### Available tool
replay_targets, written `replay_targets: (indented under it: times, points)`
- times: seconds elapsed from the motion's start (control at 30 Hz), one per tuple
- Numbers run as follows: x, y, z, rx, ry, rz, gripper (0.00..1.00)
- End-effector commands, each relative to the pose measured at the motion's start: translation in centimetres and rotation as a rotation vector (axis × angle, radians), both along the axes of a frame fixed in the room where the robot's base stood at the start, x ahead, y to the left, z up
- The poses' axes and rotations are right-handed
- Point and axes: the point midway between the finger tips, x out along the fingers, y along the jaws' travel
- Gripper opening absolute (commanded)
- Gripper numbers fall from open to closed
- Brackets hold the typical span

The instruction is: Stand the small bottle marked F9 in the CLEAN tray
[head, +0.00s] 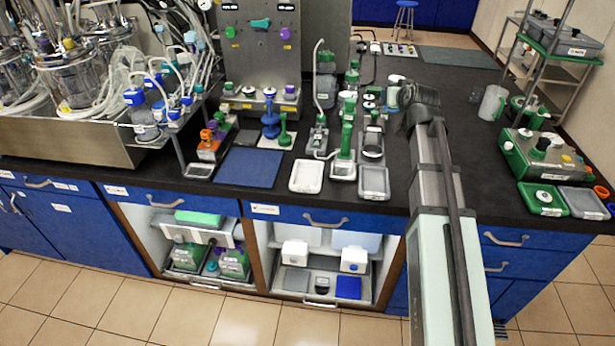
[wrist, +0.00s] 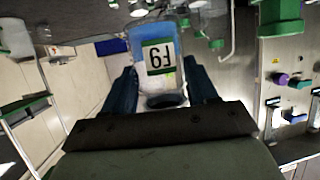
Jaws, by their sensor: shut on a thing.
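The small bottle (wrist: 139,42) is clear with a bluish upper part. Its green-edged white label reads F9 and shows upside down in the wrist view. My gripper (wrist: 158,76) is shut on this bottle, with one dark finger on each side. In the head view, my arm reaches over the right part of the black bench, and its wrist largely hides the fingers. Shallow trays stand at the bench front: a white one (head: 306,177) and a grey one (head: 373,183). I cannot read which tray is marked CLEAN.
A blue mat (head: 249,167) lies left of the white tray. Green-capped bottles and small stands crowd the bench behind the trays. At right are a green-and-white device (head: 543,153), a green tray (head: 520,197) and another grey tray (head: 583,203). A clear jug (head: 492,103) stands behind them.

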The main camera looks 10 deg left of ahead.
Motion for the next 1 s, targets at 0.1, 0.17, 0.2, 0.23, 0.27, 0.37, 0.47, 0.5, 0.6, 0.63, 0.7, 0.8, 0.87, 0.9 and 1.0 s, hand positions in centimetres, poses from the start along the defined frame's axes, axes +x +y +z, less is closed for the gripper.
replay_targets:
  times: [0.1, 0.17, 0.2, 0.23, 0.27, 0.37, 0.47, 0.5, 0.6, 0.63, 0.7, 0.8, 0.87, 0.9, 1.0]
  points:
    - [1.3, 1.9, 1.5, 0.002, -0.001, 0.063, 0.22]
    - [1.9, 3.1, 2.3, 0.002, -0.003, 0.102, 0.22]
    - [2.3, 3.9, 3.0, 0.004, -0.003, 0.131, 0.22]
    - [2.5, 4.6, 3.4, 0.002, -0.002, 0.153, 0.22]
    - [2.8, 5.2, 3.9, 0.002, -0.003, 0.176, 0.22]
    - [3.6, 7.6, 5.5, 0.003, -0.004, 0.257, 0.22]
    - [3.9, 10.1, 6.7, 0.003, -0.003, 0.339, 0.22]
    - [3.9, 11.0, 7.1, 0.003, -0.004, 0.370, 0.22]
    - [3.4, 13.4, 7.4, 0.002, -0.003, 0.452, 0.22]
    - [3.1, 14.1, 7.3, 0.002, -0.002, 0.476, 0.22]
    - [2.2, 15.6, 6.7, 0.002, -0.003, 0.526, 0.22]
    - [0.5, 17.2, 5.3, 0.002, -0.002, 0.584, 0.22]
    - [-0.6, 18.1, 4.3, 0.002, -0.002, 0.616, 0.22]
    - [-1.4, 18.5, 3.5, 0.001, -0.003, 0.634, 0.22]
    - [-3.8, 19.7, 1.3, 0.003, -0.002, 0.680, 0.22]
